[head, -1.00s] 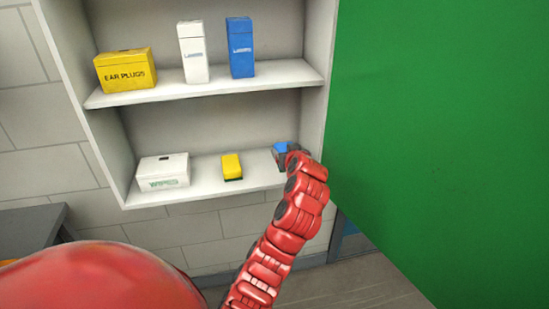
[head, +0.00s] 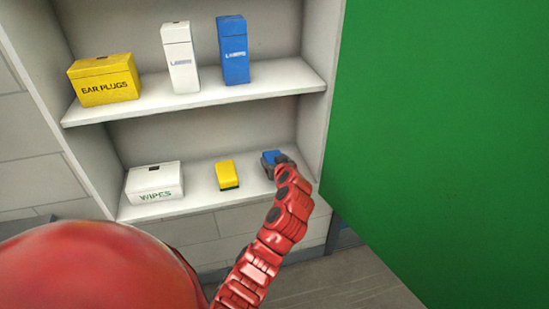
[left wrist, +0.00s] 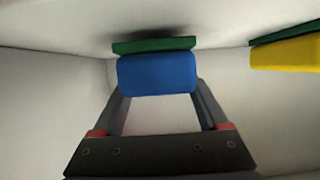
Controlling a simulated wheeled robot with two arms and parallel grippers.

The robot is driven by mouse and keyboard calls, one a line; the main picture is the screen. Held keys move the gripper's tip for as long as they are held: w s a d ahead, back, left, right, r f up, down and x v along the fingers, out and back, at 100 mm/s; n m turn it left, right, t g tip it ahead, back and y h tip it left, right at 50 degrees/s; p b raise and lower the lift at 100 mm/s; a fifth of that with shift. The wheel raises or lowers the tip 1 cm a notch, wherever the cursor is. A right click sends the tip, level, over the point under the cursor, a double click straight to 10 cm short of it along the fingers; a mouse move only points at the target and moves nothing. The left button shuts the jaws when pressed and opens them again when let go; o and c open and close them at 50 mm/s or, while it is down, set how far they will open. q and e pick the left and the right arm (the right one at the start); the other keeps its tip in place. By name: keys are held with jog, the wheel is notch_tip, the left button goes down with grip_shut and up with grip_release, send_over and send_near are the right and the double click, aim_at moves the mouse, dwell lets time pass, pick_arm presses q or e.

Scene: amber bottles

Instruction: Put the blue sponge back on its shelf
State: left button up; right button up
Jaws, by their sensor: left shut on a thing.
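The blue sponge (head: 271,157) is at the right end of the cabinet's lower shelf (head: 208,196), to the right of a yellow sponge (head: 227,175). My left gripper (head: 275,164) is shut on it. In the left wrist view the blue sponge (left wrist: 157,75) sits between the two fingers of my left gripper (left wrist: 158,93), its green layer against or very close to the shelf surface, with a dark shadow there. I cannot tell whether it fully touches the shelf. My right gripper is not in view.
A white wipes box (head: 154,184) stands at the lower shelf's left. The upper shelf holds a yellow ear plugs box (head: 104,82), a white box (head: 181,58) and a blue box (head: 233,50). A large green panel (head: 440,130) borders the cabinet on the right.

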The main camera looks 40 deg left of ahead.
pick_arm(q)
jog(key=shift+f, duration=0.25)
jog(key=shift+d, duration=0.1)
jog(key=shift+f, duration=0.2)
jog(key=o, duration=1.2)
jog(key=shift+r, duration=0.1)
